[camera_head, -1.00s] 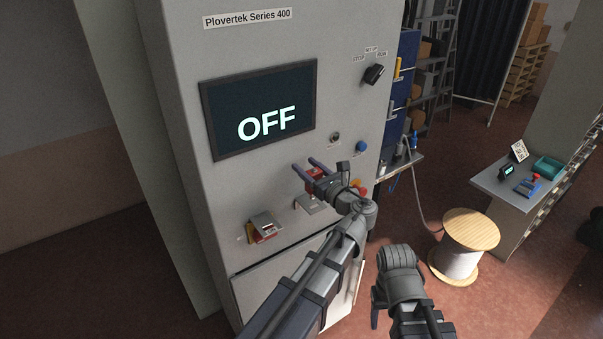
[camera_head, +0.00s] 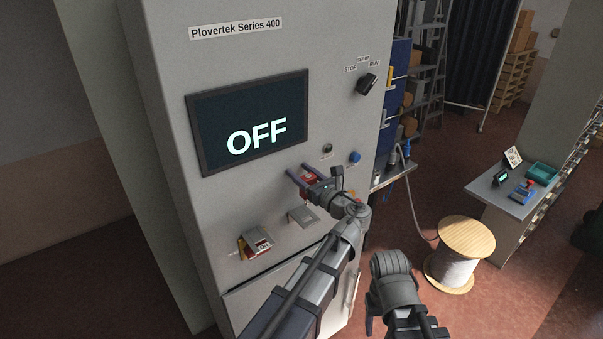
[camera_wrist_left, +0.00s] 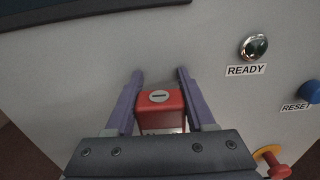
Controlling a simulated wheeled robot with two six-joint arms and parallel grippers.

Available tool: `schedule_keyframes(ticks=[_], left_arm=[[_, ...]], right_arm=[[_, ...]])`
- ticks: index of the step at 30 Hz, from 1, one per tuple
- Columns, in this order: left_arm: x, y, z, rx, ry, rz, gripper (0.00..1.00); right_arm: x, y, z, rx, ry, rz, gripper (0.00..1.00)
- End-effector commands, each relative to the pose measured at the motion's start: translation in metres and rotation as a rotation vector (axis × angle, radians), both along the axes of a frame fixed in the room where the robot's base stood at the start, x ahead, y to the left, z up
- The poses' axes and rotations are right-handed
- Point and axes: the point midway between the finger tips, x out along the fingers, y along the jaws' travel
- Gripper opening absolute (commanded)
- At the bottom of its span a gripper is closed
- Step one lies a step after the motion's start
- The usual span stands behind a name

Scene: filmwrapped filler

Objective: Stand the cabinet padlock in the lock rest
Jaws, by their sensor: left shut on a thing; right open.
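A small grey bracket (camera_head: 302,216), perhaps the lock rest, is on the cabinet front just below the held padlock. It looks empty. My right gripper (camera_head: 371,318) is open, low in front of the cabinet, with its fingers partly hidden.
The cabinet carries an "OFF" screen (camera_head: 250,122), a rotary switch (camera_head: 367,84), a READY lamp (camera_wrist_left: 254,46) and a blue RESET button (camera_wrist_left: 311,91). A red fitting with a grey flap (camera_head: 256,242) is at lower left. A cable spool (camera_head: 466,241) stands right.

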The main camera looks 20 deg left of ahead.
Motion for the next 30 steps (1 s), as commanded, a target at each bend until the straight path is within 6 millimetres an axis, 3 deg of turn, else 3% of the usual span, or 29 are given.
schedule_keyframes(ticks=[30], left_arm=[[0.000, 0.000, -0.061, 0.001, -0.001, 0.000, 0.00]], right_arm=[[0.000, 0.000, -0.061, 0.000, -0.002, -0.001, 0.59]])
